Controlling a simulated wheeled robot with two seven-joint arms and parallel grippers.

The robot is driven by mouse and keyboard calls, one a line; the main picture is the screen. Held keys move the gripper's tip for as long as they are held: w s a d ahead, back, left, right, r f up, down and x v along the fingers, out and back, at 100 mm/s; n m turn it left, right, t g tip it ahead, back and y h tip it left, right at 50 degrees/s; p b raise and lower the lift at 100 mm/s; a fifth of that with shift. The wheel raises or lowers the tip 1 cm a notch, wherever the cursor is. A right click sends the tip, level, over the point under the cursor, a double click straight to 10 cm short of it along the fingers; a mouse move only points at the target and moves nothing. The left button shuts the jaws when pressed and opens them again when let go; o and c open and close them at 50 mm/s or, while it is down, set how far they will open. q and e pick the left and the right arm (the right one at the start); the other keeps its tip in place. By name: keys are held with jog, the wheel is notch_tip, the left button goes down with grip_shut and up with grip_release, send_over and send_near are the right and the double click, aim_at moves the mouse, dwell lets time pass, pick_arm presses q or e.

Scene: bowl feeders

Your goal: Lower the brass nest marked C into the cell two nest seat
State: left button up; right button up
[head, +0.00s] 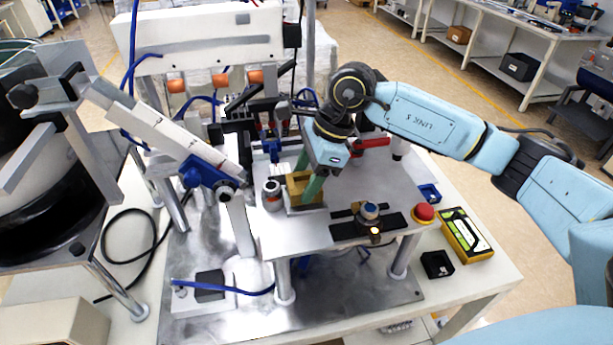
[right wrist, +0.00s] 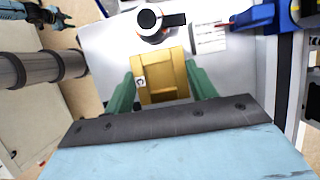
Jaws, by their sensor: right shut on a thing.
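The brass nest (head: 296,187) is a gold, open block on the raised metal plate of the machine, near the middle of the head view. My right gripper (head: 308,182) has its green fingers shut on the nest from two sides. In the right wrist view the nest (right wrist: 165,72) sits between the green fingers (right wrist: 161,88). I cannot tell whether the nest touches the plate below. The seat is not clearly visible. My left gripper is out of view.
A round knob with a red band (head: 272,194) stands close beside the nest. A sloping feeder track (head: 165,135) lies to the left. A blue-topped button (head: 371,211) and a red button (head: 424,213) sit at the plate's right. A yellow case (head: 464,236) lies on the table.

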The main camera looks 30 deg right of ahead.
jog(key=shift+f+b, duration=0.9)
jog(key=shift+f, duration=0.05)
dwell(0.8)
jog(key=o, duration=1.3)
